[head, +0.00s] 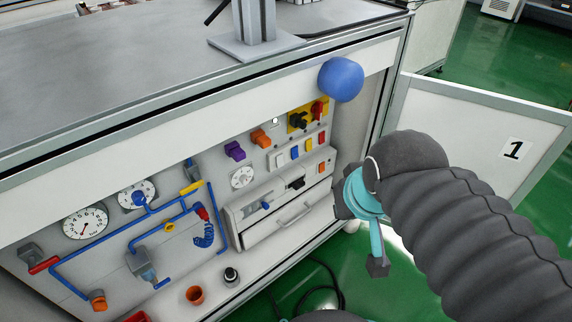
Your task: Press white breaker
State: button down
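A row of small coloured breakers is on the upper right of the white panel, below the yellow plate with knobs. The white breaker (274,160) seems to be at the left end of this row, beside a blue one (282,158); it is small and pale against the panel, so its switch position cannot be made out. My gripper (377,266), dark and teal, hangs at the right of the panel, in front of the open door side. It is apart from the breakers. I see one dark fingertip pointing down; whether the fingers are open or shut does not show.
Black and red knobs (308,116) sit above the breakers. A drawer with a handle (292,212) is below. A blue ball-like part (341,79) sticks out at the counter edge. An open door marked 1 (500,138) stands at right. Gauges and blue pipes (100,262) fill the left.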

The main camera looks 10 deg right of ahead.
aim_at(280, 162)
jog(key=z, duration=1.9)
jog(key=k, duration=0.45)
jog(key=u, duration=1.15)
